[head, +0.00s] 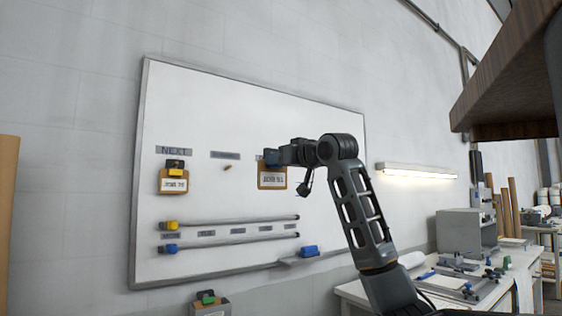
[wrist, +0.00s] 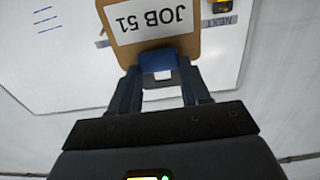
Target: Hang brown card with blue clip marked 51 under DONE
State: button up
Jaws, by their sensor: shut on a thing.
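The brown card (head: 272,186) with a white label hangs from a blue clip (head: 271,159) in front of the whiteboard. In the wrist view the card (wrist: 187,45) reads JOB 51, upside down, and its blue clip (wrist: 157,62) sits between my fingertips. My gripper (head: 276,158) is shut on the blue clip at the right part of the board. I cannot read a DONE label; the gripper and clip cover that spot. Whether the card touches the board is unclear.
The whiteboard (head: 200,105) has a NEXT label (head: 174,150) with a brown card (head: 173,186) on a dark and yellow clip below it. A middle label (head: 225,155) has a small peg (head: 227,167) under it. Two rails (head: 240,220) run lower. A dark overhang (head: 510,100) is at upper right.

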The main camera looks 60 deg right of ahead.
jog(key=shift+s, duration=0.1)
jog(key=v, duration=0.4)
jog(key=shift+a+r, duration=0.1)
jog(key=shift+r, duration=0.3)
dwell(0.4)
jog(key=shift+s, duration=0.1)
jog(key=v, duration=0.6)
dwell(0.7)
dwell(0.5)
